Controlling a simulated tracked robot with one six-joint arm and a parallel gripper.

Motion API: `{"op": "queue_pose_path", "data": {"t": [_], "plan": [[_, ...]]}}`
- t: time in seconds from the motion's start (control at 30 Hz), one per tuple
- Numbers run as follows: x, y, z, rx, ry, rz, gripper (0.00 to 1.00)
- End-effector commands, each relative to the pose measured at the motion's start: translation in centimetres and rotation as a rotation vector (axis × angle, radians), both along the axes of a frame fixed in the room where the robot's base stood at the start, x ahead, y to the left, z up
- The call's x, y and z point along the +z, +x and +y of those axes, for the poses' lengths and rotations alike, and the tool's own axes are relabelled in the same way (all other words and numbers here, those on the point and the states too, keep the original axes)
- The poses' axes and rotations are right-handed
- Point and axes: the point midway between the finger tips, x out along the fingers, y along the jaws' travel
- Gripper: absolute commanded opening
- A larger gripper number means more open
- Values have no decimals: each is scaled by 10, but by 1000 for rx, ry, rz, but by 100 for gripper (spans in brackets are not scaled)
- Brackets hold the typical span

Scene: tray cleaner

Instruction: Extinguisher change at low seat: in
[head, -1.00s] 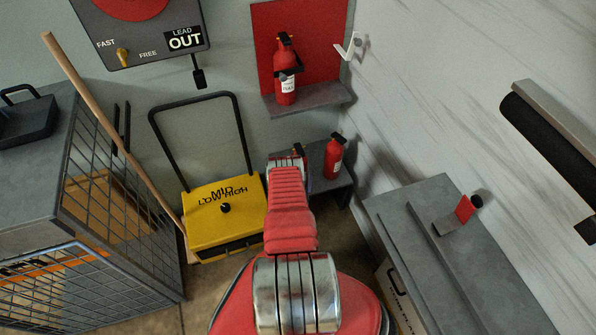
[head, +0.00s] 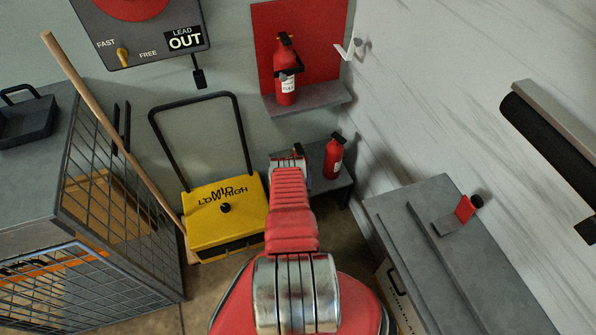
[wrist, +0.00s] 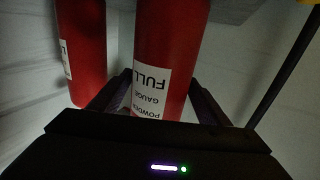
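A red extinguisher with a white FULL label (wrist: 160,60) stands between the fingers of my gripper (wrist: 160,103) in the wrist view. The fingers meet its sides, so my gripper looks shut on it. The label reads upside down there. In the head view my arm hides most of it and my gripper; a small top part shows at the low grey seat (head: 326,187). A second red extinguisher (head: 333,162) stands upright on that seat to the right. It also shows at the left in the wrist view (wrist: 82,50). Whether the held one touches the seat is unclear.
Another red extinguisher (head: 285,92) stands on the upper shelf (head: 325,97) before a red panel (head: 325,35). A yellow wheeled box (head: 215,235) with a black handle is left of my arm. A grey bench (head: 410,205) stands at right, a wire cage (head: 120,215) at left.

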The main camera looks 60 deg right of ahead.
Motion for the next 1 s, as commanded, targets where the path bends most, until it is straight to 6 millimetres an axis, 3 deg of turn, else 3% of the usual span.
{"op": "queue_pose_path", "data": {"t": [1.0], "plan": [[0, 1, 0, 1, 0, 0, 0]]}}
